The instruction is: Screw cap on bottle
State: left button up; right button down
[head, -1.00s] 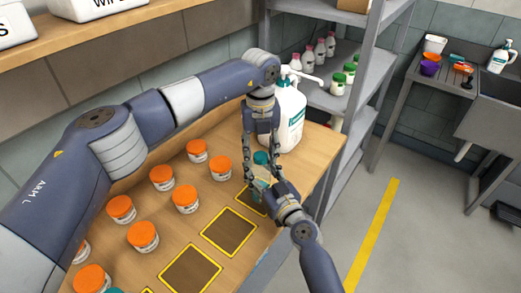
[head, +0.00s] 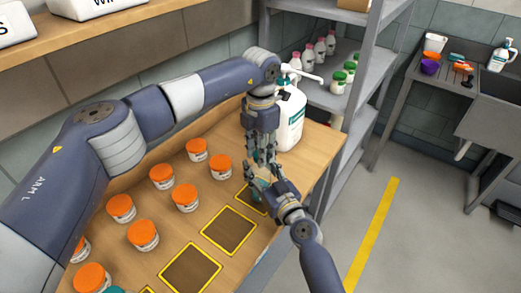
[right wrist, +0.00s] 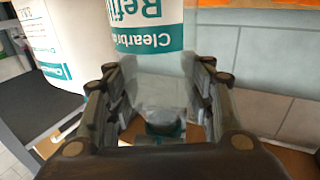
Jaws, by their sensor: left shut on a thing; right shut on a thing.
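My left gripper (head: 263,163) points straight down over the bottle, its fingers shut on the teal cap. Its fingers mostly hide the cap in the head view. My right gripper (head: 263,188) comes in from the lower right and is shut on the small bottle (right wrist: 160,85), which looks upright on a dark yellow-edged pad (head: 243,199). The bottle is clear with teal at one end in the right wrist view, which is upside down. Whether the cap sits fully on the neck cannot be seen.
A large white pump jug (head: 293,118) stands close behind my left gripper. Several orange-lidded jars (head: 186,197) stand to the left on the wooden bench (head: 322,150). Two empty yellow-edged pads (head: 229,229) lie in front. A grey shelf (head: 331,98) rises at the right.

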pick_arm(q)
jog(key=m, duration=0.2)
jog(key=shift+m, duration=0.3)
jog(key=o, duration=1.3)
jog(key=shift+c, duration=0.2)
pick_arm(e)
jog(key=shift+f, duration=0.1)
pick_arm(q)
jog(key=shift+r, duration=0.1)
notch_tip(320, 180, up, 12)
jog(key=shift+w, duration=0.1)
pick_arm(e)
jog(key=c, duration=0.6)
grip_release()
jog(key=shift+c, duration=0.2)
jog(key=shift+d, duration=0.1)
jog(key=v, duration=1.2)
